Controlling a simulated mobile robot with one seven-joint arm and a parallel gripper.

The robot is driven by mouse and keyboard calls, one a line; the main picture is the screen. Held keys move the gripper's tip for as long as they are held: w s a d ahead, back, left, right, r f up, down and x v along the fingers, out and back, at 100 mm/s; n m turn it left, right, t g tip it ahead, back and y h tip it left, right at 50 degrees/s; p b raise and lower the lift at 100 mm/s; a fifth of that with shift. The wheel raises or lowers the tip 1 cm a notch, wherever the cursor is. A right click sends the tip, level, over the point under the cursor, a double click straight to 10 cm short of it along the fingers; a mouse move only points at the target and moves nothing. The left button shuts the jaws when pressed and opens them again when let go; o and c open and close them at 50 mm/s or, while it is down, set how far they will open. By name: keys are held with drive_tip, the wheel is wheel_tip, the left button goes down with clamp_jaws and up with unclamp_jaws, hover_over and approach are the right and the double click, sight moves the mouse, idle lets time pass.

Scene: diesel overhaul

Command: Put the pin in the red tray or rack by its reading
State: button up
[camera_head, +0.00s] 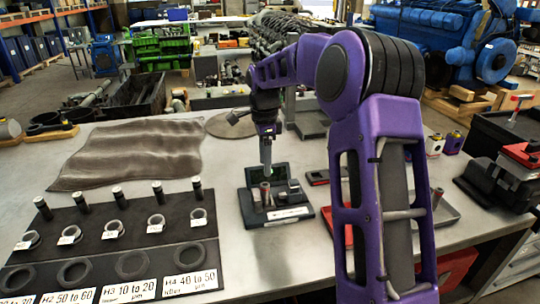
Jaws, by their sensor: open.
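A small grey-brown pin (265,194) appears to stand upright on the dark measuring stand (290,213) in the middle of the bench. The stand's raised screen is dark and its reading cannot be made out. My gripper (266,174) points down just above the pin; it is open, and a gap to the pin is hard to judge. The dark rack (140,262) at the left front has labels such as "H2 50 to 60", "H3 10 to 20" and "H4 40 to 50", with rings and several dark pins. A red tray (349,236) shows partly behind my purple arm.
A brown wavy mat (130,152) lies behind the rack. Bare bench lies between rack and stand. Engines stand beyond the bench.

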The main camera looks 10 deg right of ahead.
sight(265, 184)
wheel_tip(265, 184, down, 7)
drive_tip(key=shift+a+r+b, duration=0.1)
drive_tip(key=shift+b, duration=0.25)
drive_tip(key=shift+f+b, duration=0.6)
drive_tip(key=shift+f, duration=0.4)
clamp_jaws()
drive_tip(key=shift+r, duration=0.2)
drive_tip(key=shift+r+p, duration=0.85)
drive_tip(key=shift+r, duration=2.3)
